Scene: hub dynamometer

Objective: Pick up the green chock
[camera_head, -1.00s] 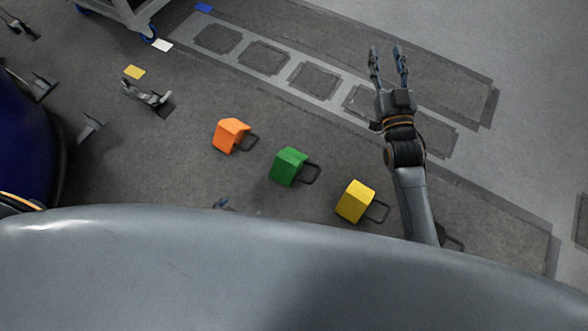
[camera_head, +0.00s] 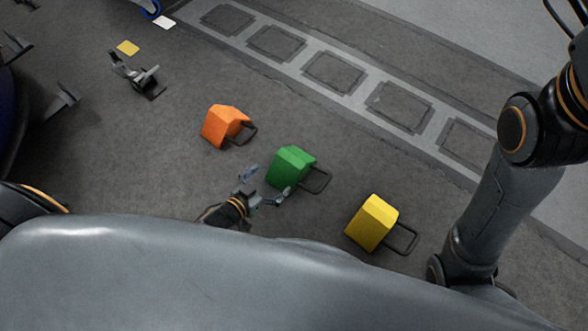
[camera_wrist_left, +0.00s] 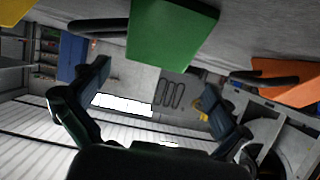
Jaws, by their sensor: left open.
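The green chock (camera_head: 287,167) stands on the dark floor between the orange chock (camera_head: 224,125) and the yellow chock (camera_head: 371,222), with its dark loop handle to its right. My left gripper (camera_head: 268,183) is open and empty, low at the chock's near left side, with a finger on either side of its near corner. I cannot tell whether it touches. In the left wrist view, the green chock (camera_wrist_left: 170,35) shows at the top, beyond and between the spread fingers (camera_wrist_left: 152,88). My right gripper is out of view; only its arm shows at the right.
The orange chock shows at the right of the left wrist view (camera_wrist_left: 290,85). A strip of floor plates (camera_head: 333,70) runs behind the chocks.

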